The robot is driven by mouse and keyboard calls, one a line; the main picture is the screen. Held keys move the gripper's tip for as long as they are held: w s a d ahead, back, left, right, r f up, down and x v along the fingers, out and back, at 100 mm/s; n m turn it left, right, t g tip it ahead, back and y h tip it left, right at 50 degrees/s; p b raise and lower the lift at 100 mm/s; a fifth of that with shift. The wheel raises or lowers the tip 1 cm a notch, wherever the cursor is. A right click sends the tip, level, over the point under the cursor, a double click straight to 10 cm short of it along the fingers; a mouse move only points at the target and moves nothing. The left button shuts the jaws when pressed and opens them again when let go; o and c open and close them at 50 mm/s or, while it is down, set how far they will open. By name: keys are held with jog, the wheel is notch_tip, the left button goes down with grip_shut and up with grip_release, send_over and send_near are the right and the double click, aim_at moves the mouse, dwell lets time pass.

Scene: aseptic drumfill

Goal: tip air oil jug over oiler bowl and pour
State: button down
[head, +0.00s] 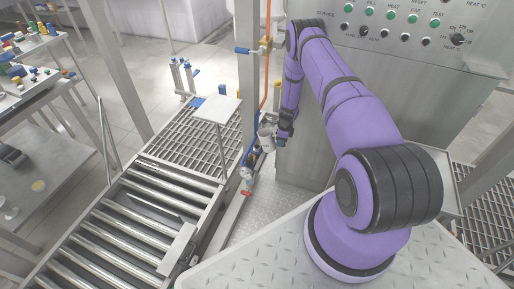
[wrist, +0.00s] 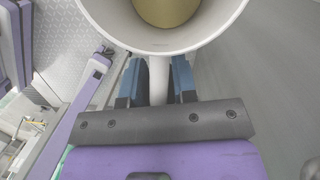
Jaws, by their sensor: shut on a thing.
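The air oil jug (wrist: 160,47) is pale, with a wide round mouth seen at the top of the wrist view. Yellowish-brown oil (wrist: 167,10) shows inside it. My gripper (wrist: 157,78) has its blue fingers shut on both sides of the jug's handle. In the head view, my gripper (head: 281,134) is low beside the steel cabinet, and the small pale jug (head: 266,137) is at its left, near the upright pipework. I cannot tell how far the jug is tilted. The oiler bowl cannot be made out clearly; the jug and gripper crowd that spot.
A steel control cabinet (head: 300,155) stands right behind my arm. An orange hose (head: 263,90) and a post run beside the gripper. A roller conveyor (head: 130,215) and a grating (head: 195,140) lie to the left. A cluttered bench (head: 30,85) is at far left.

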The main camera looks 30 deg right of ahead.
jog(key=shift+d+r+t, duration=0.15)
jog(key=shift+r+t, duration=0.15)
jog(key=shift+r, duration=0.15)
jog(key=shift+r, duration=0.15)
jog(key=shift+r, duration=1.35)
